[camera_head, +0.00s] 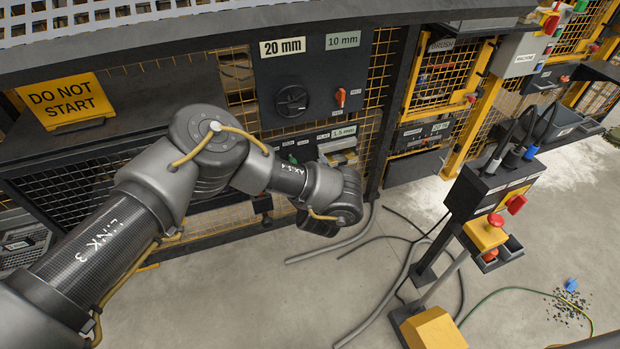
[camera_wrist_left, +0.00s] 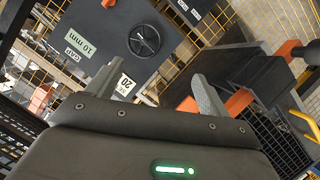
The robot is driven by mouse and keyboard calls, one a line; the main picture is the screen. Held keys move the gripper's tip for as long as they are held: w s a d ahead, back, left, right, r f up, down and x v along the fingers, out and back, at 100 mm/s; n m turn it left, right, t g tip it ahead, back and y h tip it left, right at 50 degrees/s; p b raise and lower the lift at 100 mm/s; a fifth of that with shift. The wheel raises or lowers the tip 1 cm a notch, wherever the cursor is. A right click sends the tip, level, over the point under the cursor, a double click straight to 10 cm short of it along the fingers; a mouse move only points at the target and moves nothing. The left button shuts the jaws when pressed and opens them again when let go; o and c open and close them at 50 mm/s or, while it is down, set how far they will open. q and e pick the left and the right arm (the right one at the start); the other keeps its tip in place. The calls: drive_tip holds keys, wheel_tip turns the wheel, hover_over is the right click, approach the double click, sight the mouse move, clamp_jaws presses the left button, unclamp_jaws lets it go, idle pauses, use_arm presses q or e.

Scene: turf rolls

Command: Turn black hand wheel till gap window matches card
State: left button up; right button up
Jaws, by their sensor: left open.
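The black hand wheel (camera_head: 292,101) is on a dark panel in the head view. It also shows in the left wrist view (camera_wrist_left: 144,40). A card reading 20 mm (camera_head: 282,47) is above the wheel, and a pale window reading 10 mm (camera_head: 343,40) is to its right. In the left wrist view the 10 mm window (camera_wrist_left: 80,42) appears upside down beside a GAP label, and the card (camera_wrist_left: 124,86) is partly behind a finger. My left gripper (camera_wrist_left: 155,85) is open and empty, apart from the wheel. Its fingertips are hidden in the head view. My right gripper is not in view.
An orange-red switch (camera_head: 340,97) is right of the wheel. A yellow DO NOT START sign (camera_head: 65,101) stands on the dark shelf at left. A control post (camera_head: 480,190) with red knobs stands at right. Hoses (camera_head: 400,285) lie on the floor.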

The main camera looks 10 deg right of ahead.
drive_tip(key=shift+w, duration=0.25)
